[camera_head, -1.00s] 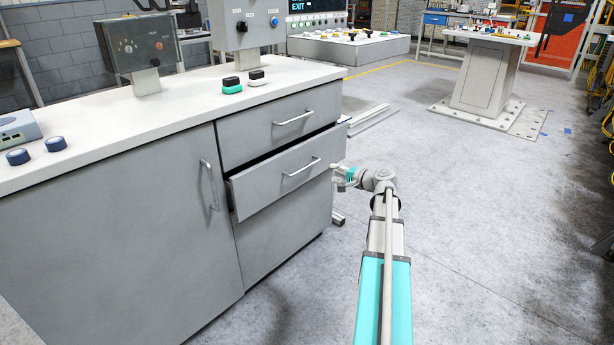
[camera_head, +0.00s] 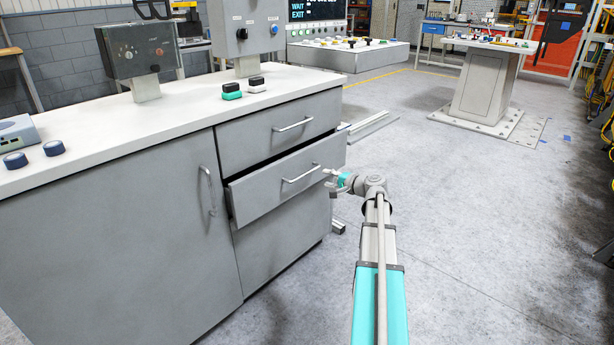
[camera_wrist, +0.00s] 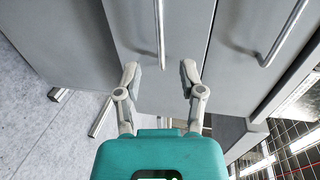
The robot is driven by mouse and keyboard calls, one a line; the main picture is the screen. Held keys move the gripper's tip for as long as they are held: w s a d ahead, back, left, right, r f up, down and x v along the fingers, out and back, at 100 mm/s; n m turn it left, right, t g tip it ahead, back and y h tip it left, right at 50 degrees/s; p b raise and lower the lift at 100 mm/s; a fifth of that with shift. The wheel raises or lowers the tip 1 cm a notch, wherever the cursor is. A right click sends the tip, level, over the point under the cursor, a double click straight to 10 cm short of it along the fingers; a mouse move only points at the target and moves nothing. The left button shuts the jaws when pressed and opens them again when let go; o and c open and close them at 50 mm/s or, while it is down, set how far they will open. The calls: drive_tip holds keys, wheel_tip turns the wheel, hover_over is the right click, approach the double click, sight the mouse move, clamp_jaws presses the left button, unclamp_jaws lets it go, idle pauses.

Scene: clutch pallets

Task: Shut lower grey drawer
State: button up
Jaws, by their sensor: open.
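The lower grey drawer (camera_head: 285,188) stands partly open, its front jutting out from the grey cabinet below the upper drawer (camera_head: 279,130). Its bar handle (camera_head: 301,174) runs across the front. My gripper (camera_head: 329,177) is at the right end of the drawer front, close to the handle. In the wrist view my gripper (camera_wrist: 160,80) is open, with its two fingers spread on either side of the drawer's handle (camera_wrist: 160,35). The drawer front (camera_wrist: 145,85) lies just beyond the fingertips. I cannot tell whether the fingers touch it.
The cabinet door (camera_head: 130,235) with a vertical handle is shut at the left. The white countertop (camera_head: 180,112) carries control boxes and small buttons. A metal rail (camera_head: 368,127) lies on the floor behind the cabinet.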

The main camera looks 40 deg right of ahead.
sight(307, 174)
drive_tip(key=b+x, duration=0.2)
drive_tip(key=x, duration=0.8)
drive_tip(key=shift+w+a, duration=0.1)
drive_tip(key=shift+w, duration=0.05)
clamp_jaws()
